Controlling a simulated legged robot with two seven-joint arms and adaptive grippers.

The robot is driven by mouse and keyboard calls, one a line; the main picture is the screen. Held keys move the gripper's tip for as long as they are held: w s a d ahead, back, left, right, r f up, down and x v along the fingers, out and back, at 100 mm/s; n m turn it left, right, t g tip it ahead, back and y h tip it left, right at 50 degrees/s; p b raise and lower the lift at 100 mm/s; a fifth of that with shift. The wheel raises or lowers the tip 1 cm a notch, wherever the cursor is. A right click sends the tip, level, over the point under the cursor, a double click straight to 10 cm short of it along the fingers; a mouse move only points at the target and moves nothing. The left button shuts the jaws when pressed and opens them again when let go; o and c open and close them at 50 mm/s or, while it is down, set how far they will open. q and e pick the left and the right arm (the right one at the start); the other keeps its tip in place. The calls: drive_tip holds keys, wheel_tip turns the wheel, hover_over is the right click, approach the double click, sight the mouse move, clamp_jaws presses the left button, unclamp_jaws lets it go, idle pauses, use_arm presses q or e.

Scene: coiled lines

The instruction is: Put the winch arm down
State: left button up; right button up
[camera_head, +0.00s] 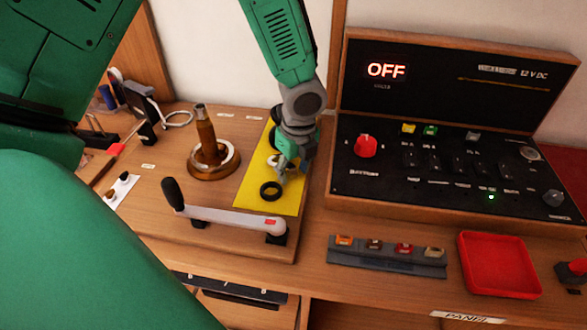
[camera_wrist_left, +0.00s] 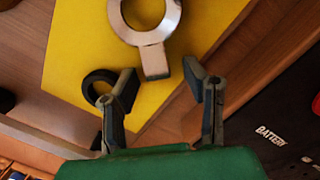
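The winch arm (camera_head: 228,215) is a light grey bar with an upright black grip at its left end and a small red mark near its right end. It rests across black supports at the front of the wooden board. The bronze winch (camera_head: 206,145), with its upright post, stands behind it, apart from the arm. My left gripper (camera_head: 284,172) is above the yellow mat (camera_head: 249,190). In the wrist view its fingers (camera_wrist_left: 160,78) are spread with nothing between them. My right gripper is not in view.
A black ring (camera_head: 270,191) and a silver ring with a tab (camera_wrist_left: 150,35) lie on the yellow mat near my left gripper. The control panel (camera_head: 440,170) reads OFF at right. A strip of coloured fuses (camera_head: 387,256) and a red tray (camera_head: 498,264) lie in front of it.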

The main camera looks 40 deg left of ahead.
use_arm(q)
drive_tip(key=shift+d+r, duration=0.2)
drive_tip(key=shift+r, duration=0.35)
wheel_tip(320, 180, up, 11)
drive_tip(key=d+p, duration=0.1)
drive_tip(key=shift+s, duration=0.15)
